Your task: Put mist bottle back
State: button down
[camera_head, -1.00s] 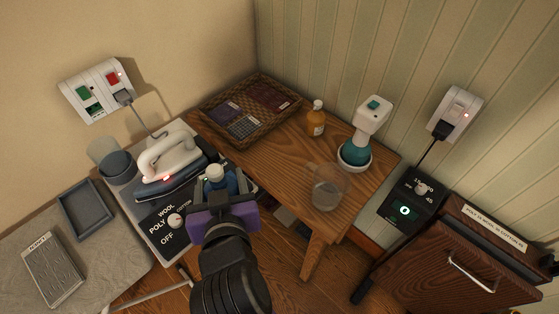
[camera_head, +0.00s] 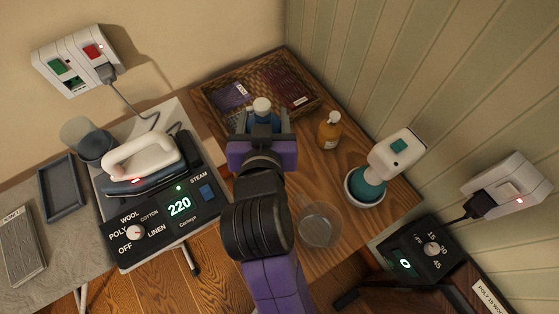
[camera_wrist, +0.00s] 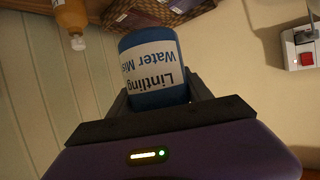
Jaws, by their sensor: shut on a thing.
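The mist bottle (camera_head: 263,116) is blue with a white cap. Its white label reading "Lintling Water Mis..." shows in the wrist view (camera_wrist: 152,68). My gripper (camera_head: 262,127) is shut on the bottle, with a finger on either side of it. In the head view the bottle is over the left part of the wooden side table (camera_head: 333,173), just in front of the woven tray (camera_head: 223,103).
An amber pump bottle (camera_head: 330,131) stands right of the mist bottle. A clear cup (camera_head: 319,226) is near the table's front. A teal and white device (camera_head: 369,184) sits in a white dish at the right. The iron (camera_head: 146,166) rests left, behind a control panel reading 220.

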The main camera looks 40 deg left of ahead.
jog(key=shift+f, duration=9.85)
jog(key=shift+f, duration=0.1)
jog(key=shift+f, duration=0.1)
jog(key=c, duration=0.7)
grip_release()
